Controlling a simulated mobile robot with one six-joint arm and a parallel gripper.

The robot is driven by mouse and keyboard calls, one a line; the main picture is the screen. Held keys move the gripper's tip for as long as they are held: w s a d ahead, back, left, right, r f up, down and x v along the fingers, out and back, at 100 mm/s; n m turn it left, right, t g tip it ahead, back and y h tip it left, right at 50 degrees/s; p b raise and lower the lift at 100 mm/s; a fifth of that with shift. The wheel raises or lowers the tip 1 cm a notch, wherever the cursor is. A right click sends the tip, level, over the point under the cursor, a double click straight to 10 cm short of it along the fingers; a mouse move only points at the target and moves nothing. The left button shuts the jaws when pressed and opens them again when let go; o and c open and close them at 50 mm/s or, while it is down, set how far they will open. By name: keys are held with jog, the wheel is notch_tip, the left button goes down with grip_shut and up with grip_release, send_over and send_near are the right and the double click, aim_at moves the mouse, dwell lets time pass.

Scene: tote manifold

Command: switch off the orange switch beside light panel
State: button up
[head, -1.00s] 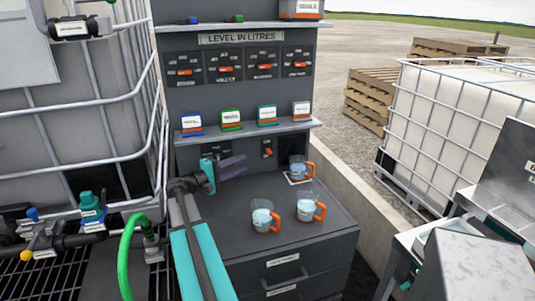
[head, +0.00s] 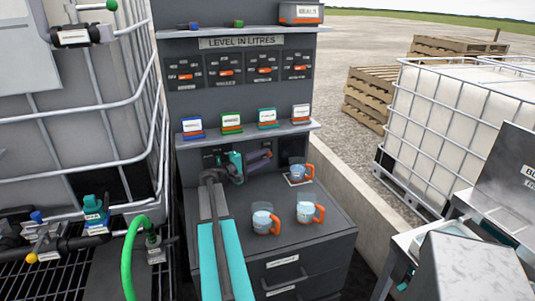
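My gripper (head: 264,158), with purple fingers on a teal wrist, is at the back wall of the dark grey cabinet, below the lower shelf. Its fingertips overlap the small dark switch plate (head: 266,144), where the orange switch is mostly hidden behind them. I cannot tell whether they touch it, or whether the fingers are open or shut. Another dark plate (head: 212,153) shows on the wall to the left, partly covered by my wrist. I cannot make out which one is the light panel.
Two measuring jugs with orange handles (head: 264,221) (head: 305,208) stand on the counter (head: 320,238). A third jug (head: 298,172) stands in the recess to the right of my gripper. The lower shelf (head: 244,133) with several labelled blocks is just above. A caged tank (head: 60,120) is at left.

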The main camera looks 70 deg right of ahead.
jog(key=shift+x, duration=0.95)
grip_shut()
jog(key=b, duration=0.3)
jog(key=shift+f+m, duration=0.35)
jog(key=shift+m, duration=0.05)
jog(key=m+b, duration=0.1)
jog(key=b, duration=0.4)
jog(key=f+m+g+h+b, duration=0.1)
jog(key=m+b, duration=0.1)
jog(key=b, duration=0.3)
jog(key=shift+w, duration=0.1)
jog(key=shift+m+b, duration=0.3)
jog(key=shift+b, duration=0.4)
jog(key=shift+r, duration=0.15)
